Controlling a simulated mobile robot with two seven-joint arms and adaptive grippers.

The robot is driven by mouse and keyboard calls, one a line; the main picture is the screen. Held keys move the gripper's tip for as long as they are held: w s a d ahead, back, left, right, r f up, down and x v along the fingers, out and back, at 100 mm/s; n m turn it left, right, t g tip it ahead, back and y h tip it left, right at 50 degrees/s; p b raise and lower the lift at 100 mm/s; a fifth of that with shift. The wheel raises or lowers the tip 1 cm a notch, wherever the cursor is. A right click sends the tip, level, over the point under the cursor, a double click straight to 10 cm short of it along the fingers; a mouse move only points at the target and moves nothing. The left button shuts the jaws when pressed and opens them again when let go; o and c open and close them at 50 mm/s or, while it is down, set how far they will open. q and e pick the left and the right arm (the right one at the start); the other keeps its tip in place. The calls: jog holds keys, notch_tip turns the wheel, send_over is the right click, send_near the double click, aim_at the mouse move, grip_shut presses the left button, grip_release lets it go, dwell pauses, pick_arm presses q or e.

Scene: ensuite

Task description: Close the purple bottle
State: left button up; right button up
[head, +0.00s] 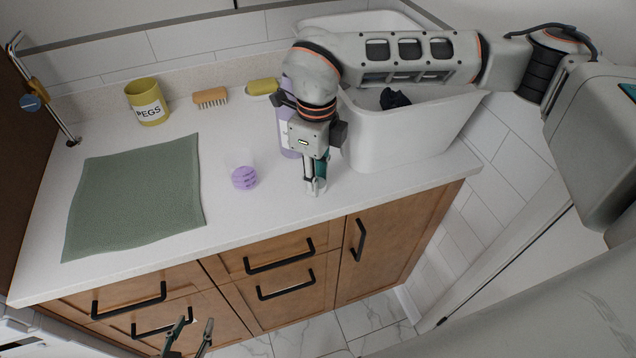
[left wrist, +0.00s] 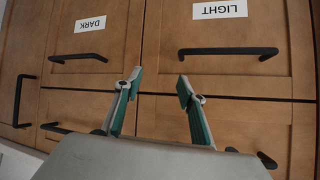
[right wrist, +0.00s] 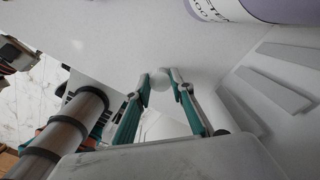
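The purple bottle (head: 287,132) stands on the counter, largely hidden behind my right gripper. In the right wrist view its lilac body and white label (right wrist: 240,10) show at the top right; its top is out of that view. My right gripper (head: 315,188) points down just in front of the bottle, near the counter's front. Its fingers are close together around a small, pale round piece (right wrist: 160,78), which looks like a cap. My left gripper (head: 190,336) is low in front of the drawers, open and empty; its spread fingers show in the left wrist view (left wrist: 158,90).
A clear cup with purple contents (head: 244,178) stands left of my right gripper. A green cloth (head: 138,195), yellow PEGS pot (head: 147,102), brush (head: 210,97) and yellow soap (head: 262,87) lie further left or back. A white bin (head: 410,135) stands right. Drawer handles (head: 280,257) project in front.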

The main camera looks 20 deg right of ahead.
dwell(0.4)
pick_arm(q)
jog(key=shift+f, duration=0.25)
pick_arm(e)
notch_tip(320, 180, up, 20)
pick_arm(q)
jog(key=shift+o, duration=0.4)
